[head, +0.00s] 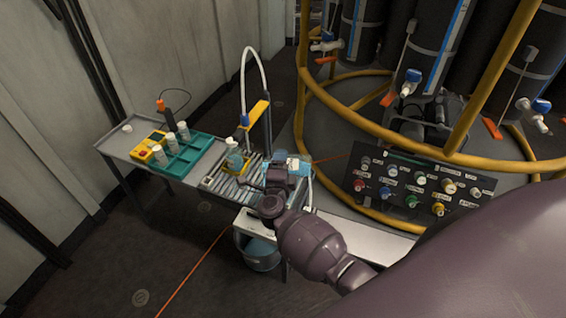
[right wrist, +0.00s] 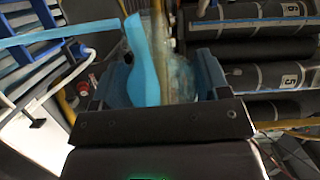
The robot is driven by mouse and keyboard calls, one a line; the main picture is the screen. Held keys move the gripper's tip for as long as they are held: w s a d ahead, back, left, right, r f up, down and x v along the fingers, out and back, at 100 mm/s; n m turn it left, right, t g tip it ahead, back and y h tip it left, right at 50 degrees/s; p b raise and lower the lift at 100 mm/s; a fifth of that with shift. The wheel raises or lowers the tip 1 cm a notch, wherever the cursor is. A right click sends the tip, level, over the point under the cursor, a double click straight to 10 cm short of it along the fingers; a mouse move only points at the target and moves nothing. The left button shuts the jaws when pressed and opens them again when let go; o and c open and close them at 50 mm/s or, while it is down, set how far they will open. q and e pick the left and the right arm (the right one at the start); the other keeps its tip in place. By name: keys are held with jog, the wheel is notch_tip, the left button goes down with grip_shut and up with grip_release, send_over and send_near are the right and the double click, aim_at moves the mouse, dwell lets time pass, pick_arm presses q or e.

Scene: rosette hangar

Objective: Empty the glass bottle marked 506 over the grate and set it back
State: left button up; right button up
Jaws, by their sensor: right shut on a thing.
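My right gripper (head: 287,170) reaches to the right end of the slatted grate (head: 226,187). In the right wrist view its fingers (right wrist: 160,80) are shut on a clear, glass-like bottle (right wrist: 180,78) with a light blue part (right wrist: 146,68) beside it. In the head view light blue (head: 298,165) shows just past the gripper, and the rest of the held thing is hidden. I cannot read a number on it. My left gripper is not in view.
A teal rack (head: 187,160) with several white-capped bottles and a yellow device (head: 145,153) stand on the table's left. A white hose (head: 257,62) arches over the grate. A bucket (head: 262,257) stands below. A black valve panel (head: 418,188) and yellow railing (head: 455,150) are at the right.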

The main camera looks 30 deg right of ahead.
jog(key=n+p, duration=0.1)
jog(key=r+n+p, duration=0.1)
jog(key=n+p, duration=0.1)
jog(key=r+n+p, duration=0.1)
jog(key=p, duration=0.1)
jog(key=shift+w+a+r, duration=0.2)
jog(key=shift+w+a, duration=0.1)
jog(key=shift+r+n+p, duration=0.15)
jog(key=shift+n+p, duration=0.35)
jog(key=shift+p, duration=0.05)
jog(key=shift+w+a+r+n+p, duration=0.15)
jog(key=shift+a+r+n+p, duration=0.15)
jog(key=shift+n+p, duration=0.6)
jog(key=shift+w+a+r+n, duration=0.1)
jog(key=shift+n, duration=0.6)
jog(key=shift+a+r+n, duration=0.1)
jog(key=shift+r+n, duration=0.1)
jog(key=shift+n, duration=0.3)
jog(key=shift+w, duration=0.1)
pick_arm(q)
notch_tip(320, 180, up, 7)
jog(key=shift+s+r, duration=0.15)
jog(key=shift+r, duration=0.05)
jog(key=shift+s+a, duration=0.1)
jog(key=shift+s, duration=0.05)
